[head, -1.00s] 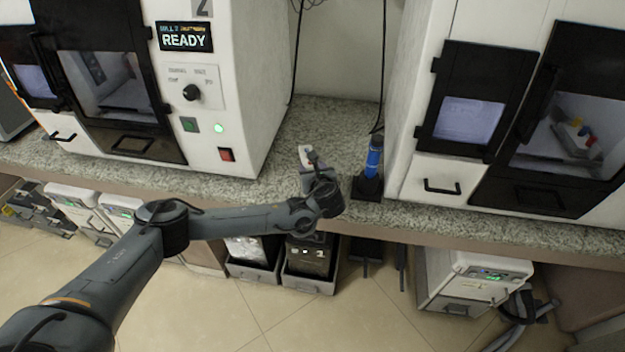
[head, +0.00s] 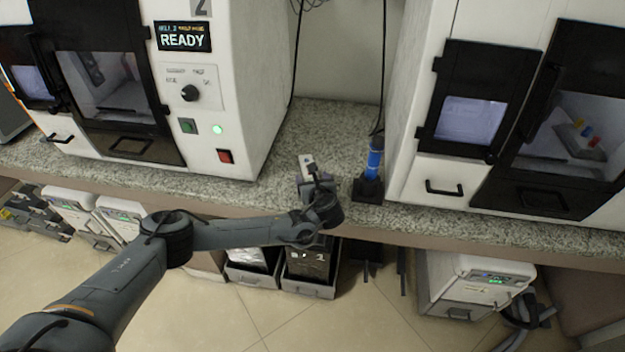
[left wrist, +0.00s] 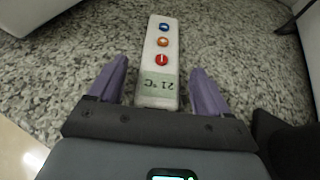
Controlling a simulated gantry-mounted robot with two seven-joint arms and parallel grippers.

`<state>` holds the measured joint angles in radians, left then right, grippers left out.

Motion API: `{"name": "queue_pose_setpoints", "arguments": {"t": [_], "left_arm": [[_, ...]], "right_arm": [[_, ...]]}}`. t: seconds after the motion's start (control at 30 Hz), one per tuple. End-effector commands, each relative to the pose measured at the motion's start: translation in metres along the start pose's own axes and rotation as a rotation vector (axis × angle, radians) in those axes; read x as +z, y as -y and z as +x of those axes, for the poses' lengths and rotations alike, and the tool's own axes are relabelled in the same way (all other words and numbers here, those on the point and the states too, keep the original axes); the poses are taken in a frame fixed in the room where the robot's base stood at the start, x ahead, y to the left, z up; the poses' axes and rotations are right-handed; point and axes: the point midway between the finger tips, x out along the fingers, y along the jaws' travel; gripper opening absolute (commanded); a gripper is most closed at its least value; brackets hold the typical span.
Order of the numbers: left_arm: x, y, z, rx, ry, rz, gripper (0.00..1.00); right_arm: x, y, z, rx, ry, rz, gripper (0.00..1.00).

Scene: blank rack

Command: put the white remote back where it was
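The white remote (head: 307,162) is at the granite counter between the two white machines. In the left wrist view the remote (left wrist: 162,60) points away from me, with blue, orange and red buttons and a small display reading 21 °C. My left gripper (head: 315,179) is low over the counter at the remote's near end. Its purple fingers (left wrist: 159,72) stand apart on both sides of the remote, with a visible gap on each side. Whether the remote rests fully on the counter is hard to tell. My right gripper is not in view.
A blue tool (head: 374,158) stands in a black holder (head: 368,188) just right of my left gripper. The machine showing READY (head: 215,110) is on the left, another machine (head: 445,170) on the right. The counter (head: 335,125) behind the remote is clear.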

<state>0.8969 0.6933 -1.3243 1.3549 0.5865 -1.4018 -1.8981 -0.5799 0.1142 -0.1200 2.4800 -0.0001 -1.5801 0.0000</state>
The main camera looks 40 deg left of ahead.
Motion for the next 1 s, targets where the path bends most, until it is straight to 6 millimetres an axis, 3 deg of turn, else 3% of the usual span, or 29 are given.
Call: {"name": "queue_pose_setpoints", "arguments": {"t": [0.37,1.0], "left_arm": [[0.004,0.001,-0.010,-0.003,0.001,0.001,0.78],[0.003,0.001,-0.108,-0.002,-0.001,0.001,0.78]], "right_arm": [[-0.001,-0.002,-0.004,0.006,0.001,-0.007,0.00],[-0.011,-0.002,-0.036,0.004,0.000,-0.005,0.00]]}}
